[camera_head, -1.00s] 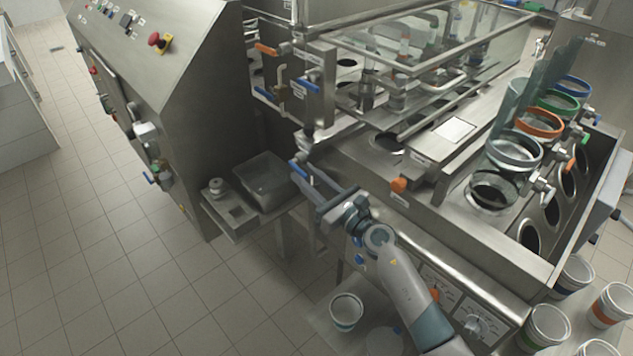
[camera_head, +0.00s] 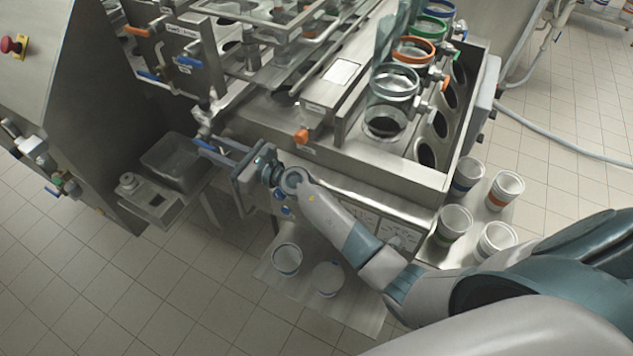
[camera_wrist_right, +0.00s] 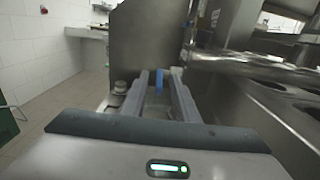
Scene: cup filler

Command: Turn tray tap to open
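The tray tap shows as a blue handle (camera_head: 203,145) at the machine's left front corner, above a grey metal tray (camera_head: 172,165). My right gripper (camera_head: 214,152) reaches in from the right, with its fingers pointing at the tap. In the right wrist view the blue handle (camera_wrist_right: 158,77) stands between the two fingertips (camera_wrist_right: 157,82). The fingers are apart, with a gap visible on both sides of the handle. I cannot tell whether either finger touches it. My left gripper is not in view.
Another blue handle (camera_head: 189,63) and an orange handle (camera_head: 136,31) sit on the pipework above. A steel cabinet (camera_head: 105,110) stands left of the tray. Coloured-rim jars (camera_head: 395,82) stand on the filler at right. Several cups (camera_head: 455,221) stand below the front right corner.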

